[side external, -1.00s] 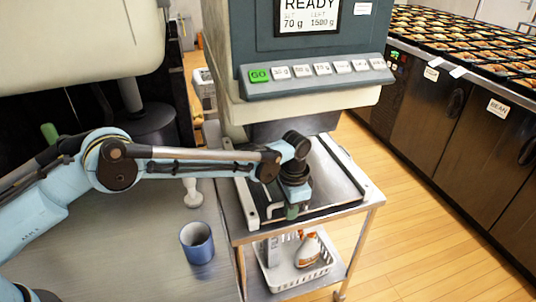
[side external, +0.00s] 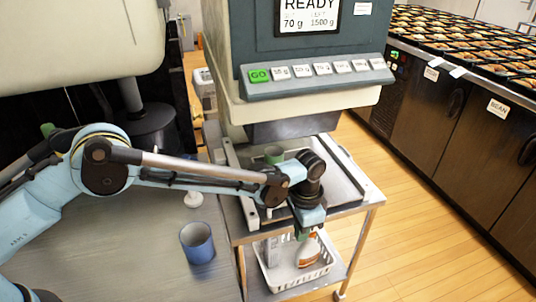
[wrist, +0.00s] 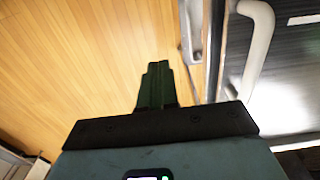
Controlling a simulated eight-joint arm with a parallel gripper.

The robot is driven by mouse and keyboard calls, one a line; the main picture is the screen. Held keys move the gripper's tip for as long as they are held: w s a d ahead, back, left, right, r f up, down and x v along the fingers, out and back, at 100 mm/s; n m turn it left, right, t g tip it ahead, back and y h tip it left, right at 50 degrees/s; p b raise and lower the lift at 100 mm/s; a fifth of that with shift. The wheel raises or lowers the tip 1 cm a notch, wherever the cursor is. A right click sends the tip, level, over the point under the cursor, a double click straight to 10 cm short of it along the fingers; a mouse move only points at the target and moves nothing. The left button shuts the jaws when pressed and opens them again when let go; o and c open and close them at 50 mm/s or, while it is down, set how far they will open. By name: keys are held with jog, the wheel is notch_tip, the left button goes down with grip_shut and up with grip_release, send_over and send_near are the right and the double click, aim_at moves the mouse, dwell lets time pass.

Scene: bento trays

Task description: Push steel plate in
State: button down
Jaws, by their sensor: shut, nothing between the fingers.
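The steel plate (side external: 338,176) lies flat on the cart under the dispenser, between pale rails. A pale bar handle (wrist: 258,45) shows at the plate's near side in the wrist view, with the dark, shiny plate surface (wrist: 290,75) to its right. My gripper (side external: 302,234) is at the front edge of the cart, just outside the plate, pointing down. Its green fingers (wrist: 155,88) are shut and empty, with wooden floor behind them in the wrist view. My wrist hides part of the plate's front edge, and I cannot tell whether the fingers touch it.
A white basket (side external: 290,275) with bottles sits on the lower shelf.

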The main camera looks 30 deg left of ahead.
notch_tip(320, 180, up, 7)
dwell(0.9)
jog(key=s+a+r+m+t, duration=0.1)
jog(key=s+a+r, duration=0.2)
jog(key=a+r, duration=0.4)
jog(key=s+a+r+m, duration=0.1)
jog(key=s+a+r, duration=0.3)
jog(key=r, duration=0.6)
jog(key=s+a+f+n+t, duration=0.1)
jog(key=s+a+n+t, duration=0.2)
jog(key=s+a+n, duration=0.2)
jog(key=s+a+f+n+t, duration=0.2)
jog(key=s+a+n, duration=0.3)
jog(key=a, duration=0.7)
jog(key=shift+s+a+f+n+t, duration=0.2)
jog(key=shift+s+a+n+t, duration=0.1)
jog(key=shift+n+t, duration=0.25)
jog(key=c, duration=1.8)
grip_release()
jog(key=shift+c, duration=0.2)
